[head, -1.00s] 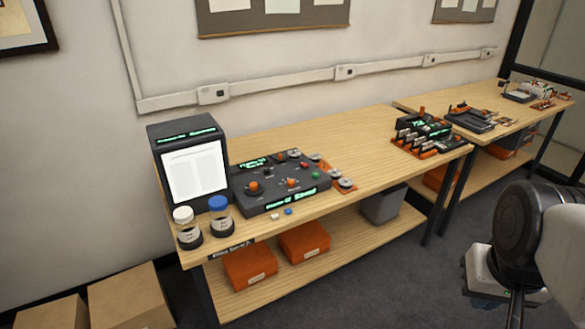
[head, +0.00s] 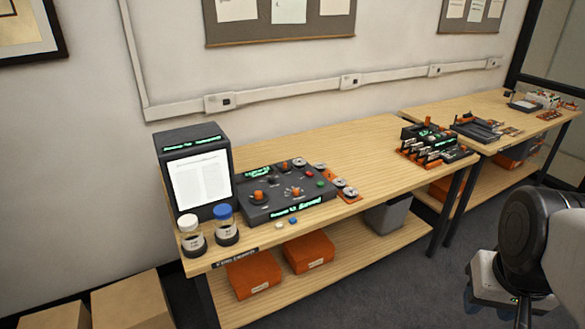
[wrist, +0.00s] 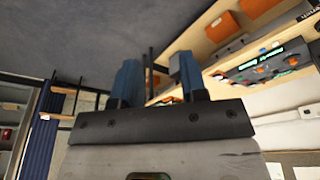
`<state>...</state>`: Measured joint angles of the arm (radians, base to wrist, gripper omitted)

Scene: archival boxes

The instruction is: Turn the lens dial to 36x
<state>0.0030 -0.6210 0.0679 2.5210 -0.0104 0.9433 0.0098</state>
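A dark control console (head: 270,208) with orange knobs, small coloured buttons and green lit displays sits on the near wooden bench. A left orange knob (head: 258,197) and a middle orange knob (head: 295,191) stand on its top. The labels are too small to read, so I cannot tell which is the lens dial or its setting. The console also shows at the upper right of the wrist view (wrist: 268,66). My gripper (wrist: 155,72) is empty, its two blue fingers apart. In the head view it hangs at the lower right, in front of the bench and well away from the console.
A screen unit (head: 197,175) stands left of the console, with a white-capped jar (head: 191,238) and a blue-capped jar (head: 225,226) before it. A dark rack (head: 430,142) stands further right. Orange boxes (head: 253,273) lie on the lower shelf. Open floor lies before the bench.

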